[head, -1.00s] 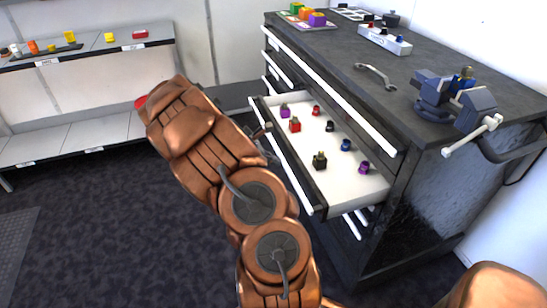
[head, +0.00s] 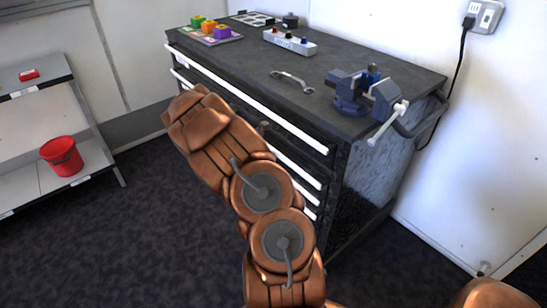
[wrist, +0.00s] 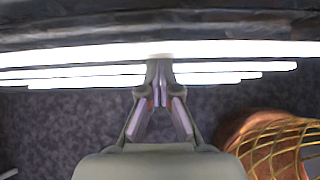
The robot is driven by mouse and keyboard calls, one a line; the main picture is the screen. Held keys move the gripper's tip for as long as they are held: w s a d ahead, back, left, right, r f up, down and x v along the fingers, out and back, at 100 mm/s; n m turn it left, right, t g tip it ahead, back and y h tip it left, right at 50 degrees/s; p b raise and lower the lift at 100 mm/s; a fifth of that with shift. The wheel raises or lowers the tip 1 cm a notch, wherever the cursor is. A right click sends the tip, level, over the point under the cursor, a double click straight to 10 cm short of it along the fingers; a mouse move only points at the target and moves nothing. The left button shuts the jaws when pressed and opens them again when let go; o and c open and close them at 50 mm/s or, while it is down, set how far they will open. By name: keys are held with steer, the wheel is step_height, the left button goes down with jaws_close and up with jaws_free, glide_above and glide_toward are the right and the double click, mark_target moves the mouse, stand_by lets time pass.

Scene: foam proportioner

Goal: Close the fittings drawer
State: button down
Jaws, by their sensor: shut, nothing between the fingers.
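The fittings drawer (head: 300,169) is the second drawer down in the dark cabinet. Its front looks flush with the others, and its inside and fittings are out of sight. Part of its front is hidden behind my arm. In the wrist view, my gripper (wrist: 160,70) is shut and empty. Its fingertips point at the long white drawer handles and overlap the nearest one (wrist: 240,50); I cannot tell whether they touch it. In the head view my gripper is mostly hidden behind my arm.
The cabinet top (head: 240,58) holds a blue vise (head: 362,92), a grey handle (head: 292,82), a button box (head: 290,41) and coloured blocks (head: 209,27). A shelf with a red bucket (head: 62,156) stands at left. The dark floor between is clear.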

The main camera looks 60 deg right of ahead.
steer(key=shift+s+d+r, duration=0.1)
steer(key=shift+d, duration=0.35)
steer(key=shift+s+d+r, duration=0.1)
steer(key=shift+r, duration=0.05)
steer(key=w+a+r, duration=0.3)
steer(key=a+r, duration=0.3)
steer(key=a, duration=0.5)
steer(key=shift+w+a+r, duration=0.2)
steer(key=shift+w+a, duration=0.1)
